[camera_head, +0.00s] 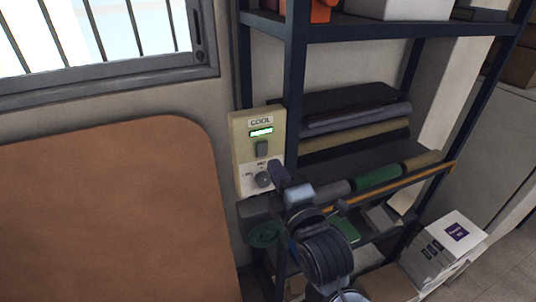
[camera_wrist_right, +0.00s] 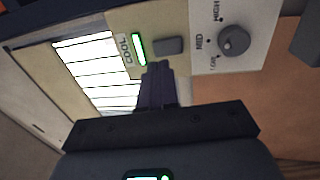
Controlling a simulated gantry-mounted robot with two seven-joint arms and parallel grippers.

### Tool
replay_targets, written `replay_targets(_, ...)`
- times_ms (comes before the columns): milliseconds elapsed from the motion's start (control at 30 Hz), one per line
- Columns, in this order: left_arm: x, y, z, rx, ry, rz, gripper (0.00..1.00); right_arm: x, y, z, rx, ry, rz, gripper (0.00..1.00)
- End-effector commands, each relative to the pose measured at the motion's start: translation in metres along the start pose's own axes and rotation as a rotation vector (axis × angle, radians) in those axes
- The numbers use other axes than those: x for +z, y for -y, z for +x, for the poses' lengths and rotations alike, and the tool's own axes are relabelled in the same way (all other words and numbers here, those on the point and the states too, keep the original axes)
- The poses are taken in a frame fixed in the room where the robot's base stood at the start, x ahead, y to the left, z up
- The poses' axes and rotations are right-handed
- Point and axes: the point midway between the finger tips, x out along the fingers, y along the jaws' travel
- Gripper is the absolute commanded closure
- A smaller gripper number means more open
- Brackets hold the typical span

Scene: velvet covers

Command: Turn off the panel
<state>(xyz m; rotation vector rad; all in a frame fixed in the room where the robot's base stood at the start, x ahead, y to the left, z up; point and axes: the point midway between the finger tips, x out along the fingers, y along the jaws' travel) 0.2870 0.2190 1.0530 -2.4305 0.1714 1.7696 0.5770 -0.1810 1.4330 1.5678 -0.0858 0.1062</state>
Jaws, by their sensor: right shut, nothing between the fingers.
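The panel (camera_head: 241,150) is a beige wall box marked COOL, left of the shelf post. Its small display (camera_head: 261,132) is lit green; in the right wrist view the display (camera_wrist_right: 139,49) is also lit. Below it sits a dark switch (camera_head: 261,148), also in the wrist view (camera_wrist_right: 168,46). A round knob (camera_head: 263,180) with LOW, MID and HIGH marks is lower, also in the wrist view (camera_wrist_right: 234,41). My right gripper (camera_head: 277,168) is shut and empty, its tips close to the panel near the switch (camera_wrist_right: 157,66); contact cannot be told. My left gripper is out of view.
A dark metal shelf (camera_head: 294,70) with rolled fabrics (camera_head: 355,135) stands right of the panel. A brown padded board (camera_head: 110,210) is at left under a barred window (camera_head: 100,40). White boxes (camera_head: 440,250) lie at lower right.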

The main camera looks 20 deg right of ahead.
Motion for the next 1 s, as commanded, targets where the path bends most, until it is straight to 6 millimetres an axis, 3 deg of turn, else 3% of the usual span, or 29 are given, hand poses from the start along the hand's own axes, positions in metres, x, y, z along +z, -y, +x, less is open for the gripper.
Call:
replay_targets(200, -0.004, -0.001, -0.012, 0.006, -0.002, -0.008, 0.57, 0.001, -0.003, 0.033, -0.001, 0.001, 0.002, 1.0)
replay_targets(400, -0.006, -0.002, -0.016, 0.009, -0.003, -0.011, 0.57, 0.0, -0.001, 0.048, -0.001, 0.0, 0.001, 1.0)
replay_targets(1000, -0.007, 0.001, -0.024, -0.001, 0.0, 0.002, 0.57, 0.0, -0.004, 0.054, -0.014, -0.001, 0.002, 1.0)
